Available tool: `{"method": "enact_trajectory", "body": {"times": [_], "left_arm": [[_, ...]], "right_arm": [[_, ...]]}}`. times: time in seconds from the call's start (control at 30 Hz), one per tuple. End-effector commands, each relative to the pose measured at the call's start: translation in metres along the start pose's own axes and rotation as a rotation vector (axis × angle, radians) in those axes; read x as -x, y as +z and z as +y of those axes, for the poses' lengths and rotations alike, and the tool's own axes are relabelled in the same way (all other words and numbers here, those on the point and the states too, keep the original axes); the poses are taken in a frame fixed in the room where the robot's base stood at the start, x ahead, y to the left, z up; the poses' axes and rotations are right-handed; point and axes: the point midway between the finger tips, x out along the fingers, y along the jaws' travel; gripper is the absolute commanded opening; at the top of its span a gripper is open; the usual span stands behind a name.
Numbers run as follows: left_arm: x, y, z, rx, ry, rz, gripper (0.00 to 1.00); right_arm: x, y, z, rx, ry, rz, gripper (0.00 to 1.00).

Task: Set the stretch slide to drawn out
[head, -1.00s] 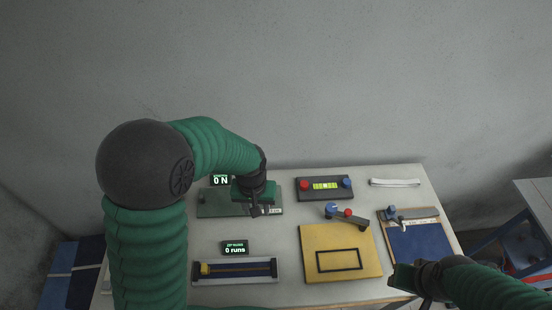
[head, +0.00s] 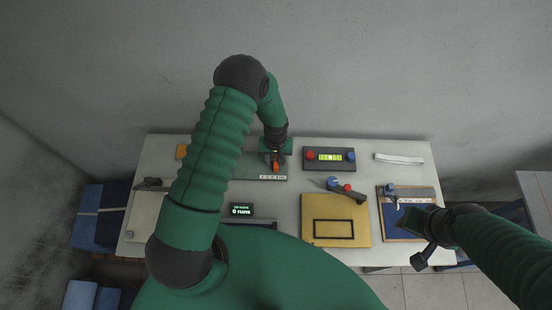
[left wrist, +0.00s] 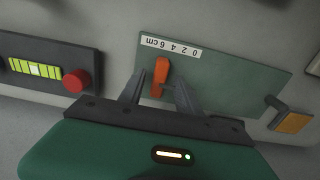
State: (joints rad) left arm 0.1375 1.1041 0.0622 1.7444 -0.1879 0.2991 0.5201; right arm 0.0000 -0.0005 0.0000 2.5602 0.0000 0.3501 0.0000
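The stretch slide is a green plate (head: 250,170) at the back of the table with a white cm scale. Its orange handle (head: 276,168) stands toward the plate's right end in the head view. In the left wrist view the handle (left wrist: 160,76) stands beside the scale strip (left wrist: 171,47). My left gripper (head: 272,160) is over the plate; in the left wrist view its fingers (left wrist: 161,88) are apart, one on each side of the handle, without clear contact. My right gripper (head: 420,228) is over the blue board at the right; its fingers are unclear.
A dark box (head: 330,159) with a level, red and blue knobs stands right of the plate. A yellow board (head: 336,232), a blue board (head: 398,212) and a small display (head: 240,210) are nearer. An orange block (head: 182,151) is at the left.

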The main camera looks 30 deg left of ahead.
Motion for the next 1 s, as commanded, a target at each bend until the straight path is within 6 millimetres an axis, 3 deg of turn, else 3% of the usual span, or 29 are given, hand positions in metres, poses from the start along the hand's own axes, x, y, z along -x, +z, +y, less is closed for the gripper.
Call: {"method": "enact_trajectory", "body": {"times": [0.17,0.43,0.73,1.0], "left_arm": [[-0.019,-0.002,0.001,0.0,0.0,0.0,0.4],[-0.02,-0.001,0.0,0.0,0.0,0.002,0.39],[-0.02,-0.001,0.0,0.0,0.0,0.001,0.0],[-0.021,-0.001,0.0,0.0,0.0,0.001,0.0]], "right_arm": [[0.005,-0.001,0.0,0.0,0.0,0.0,0.36],[0.004,-0.001,0.0,0.0,0.0,0.0,0.36],[0.004,-0.001,0.0,0.0,0.0,0.0,0.36],[0.004,-0.001,0.0,0.0,0.0,0.0,0.36]]}}
